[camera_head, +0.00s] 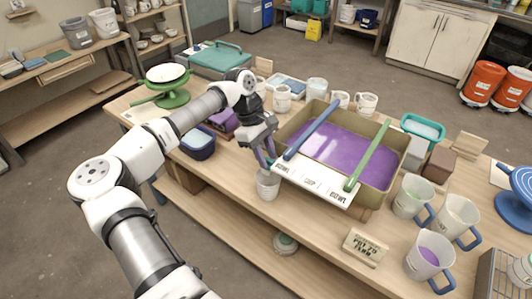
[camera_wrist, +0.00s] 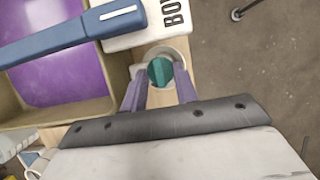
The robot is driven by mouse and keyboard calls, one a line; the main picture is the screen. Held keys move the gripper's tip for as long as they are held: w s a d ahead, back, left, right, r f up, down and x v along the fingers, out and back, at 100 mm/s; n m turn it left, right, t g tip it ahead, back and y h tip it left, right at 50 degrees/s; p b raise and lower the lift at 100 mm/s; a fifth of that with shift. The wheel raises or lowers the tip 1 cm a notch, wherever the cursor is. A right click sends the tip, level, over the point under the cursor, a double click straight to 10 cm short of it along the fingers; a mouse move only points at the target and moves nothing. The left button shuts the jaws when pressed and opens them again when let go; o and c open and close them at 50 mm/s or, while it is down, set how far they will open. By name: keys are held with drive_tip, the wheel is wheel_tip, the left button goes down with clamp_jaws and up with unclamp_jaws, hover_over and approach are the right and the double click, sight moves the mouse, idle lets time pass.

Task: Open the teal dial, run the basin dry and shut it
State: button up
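The basin (camera_head: 302,118) is a tan tray holding purple glaze, with a blue bar and a green bar laid across it. It also shows in the wrist view (camera_wrist: 118,70). The teal dial (camera_wrist: 160,71) shows at the basin's front-left corner in the wrist view; my gripper hides it in the head view. A pale cup (camera_head: 268,186) stands below it, its rim (camera_wrist: 178,47) around the dial in the wrist view. My gripper (camera_head: 268,163) points down there, fingers apart on either side of the dial (camera_wrist: 160,88). I cannot tell whether they touch it.
A white label strip (camera_head: 312,183) runs along the basin's front. Mugs (camera_head: 282,98) stand behind the basin, and pitchers (camera_head: 430,250) stand to its right. A small sign (camera_head: 364,247) is at the table's front edge. A blue tub (camera_head: 198,142) and green stand (camera_head: 172,97) are left.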

clamp_jaws()
